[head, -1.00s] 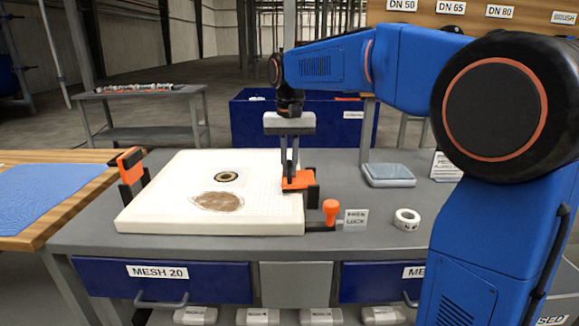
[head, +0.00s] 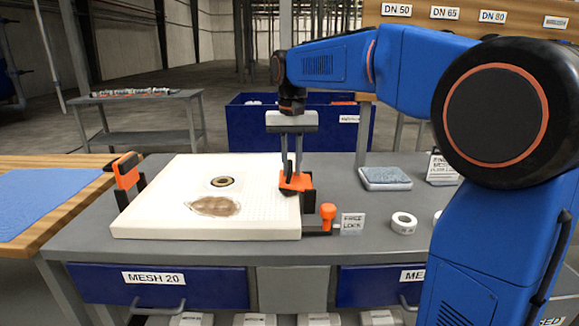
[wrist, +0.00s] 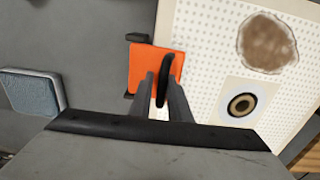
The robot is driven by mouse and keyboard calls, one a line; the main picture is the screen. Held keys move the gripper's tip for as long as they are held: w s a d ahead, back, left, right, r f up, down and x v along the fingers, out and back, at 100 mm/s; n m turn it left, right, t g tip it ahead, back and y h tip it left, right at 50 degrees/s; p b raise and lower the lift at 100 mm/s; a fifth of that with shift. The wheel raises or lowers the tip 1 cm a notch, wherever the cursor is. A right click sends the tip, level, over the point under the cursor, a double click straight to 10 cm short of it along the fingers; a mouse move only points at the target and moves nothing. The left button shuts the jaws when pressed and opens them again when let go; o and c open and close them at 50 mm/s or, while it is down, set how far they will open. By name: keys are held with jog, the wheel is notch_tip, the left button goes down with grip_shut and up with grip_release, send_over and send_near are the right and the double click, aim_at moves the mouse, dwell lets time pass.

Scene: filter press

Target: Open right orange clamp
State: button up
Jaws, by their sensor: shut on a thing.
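The right orange clamp (head: 299,183) sits at the right edge of the white perforated plate (head: 145,222), its orange flap lying over that edge. It also shows in the wrist view (wrist: 142,66) as an orange plate with a black handle (wrist: 166,64). My gripper (head: 291,178) points down at the clamp from above. In the wrist view my gripper (wrist: 162,88) has its two grey fingers on either side of the black handle, shut on it. The fingers hide part of the handle and flap.
The left orange clamp (head: 126,170) stands upright at the plate's left side. An orange knob (head: 327,211), a small sign (head: 353,223) and a tape roll (head: 403,223) are right of the plate. A grey-blue pad (head: 386,178) lies further back. A brown patch (head: 215,206) and a ring (head: 222,181) are on the plate.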

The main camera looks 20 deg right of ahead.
jog(key=shift+o, duration=0.8)
jog(key=shift+s+d+r, duration=0.15)
jog(key=shift+d+r, duration=0.15)
jog(key=shift+d, duration=0.3)
jog(key=shift+o, duration=0.2)
jog(key=shift+d, duration=0.15)
jog(key=shift+o, duration=0.7)
jog(key=shift+s+d+r, duration=0.2)
jog(key=shift+d+r, duration=0.15)
jog(key=shift+d, duration=0.25)
jog(key=o, duration=0.5)
jog(key=shift+s+d, duration=0.25)
jog(key=shift+d, duration=0.6)
jog(key=shift+c, duration=0.2)
jog(key=shift+d, duration=0.1)
jog(key=o, duration=0.6)
jog(key=shift+s+d, duration=0.2)
jog(key=shift+d, duration=0.5)
jog(key=shift+o, duration=0.4)
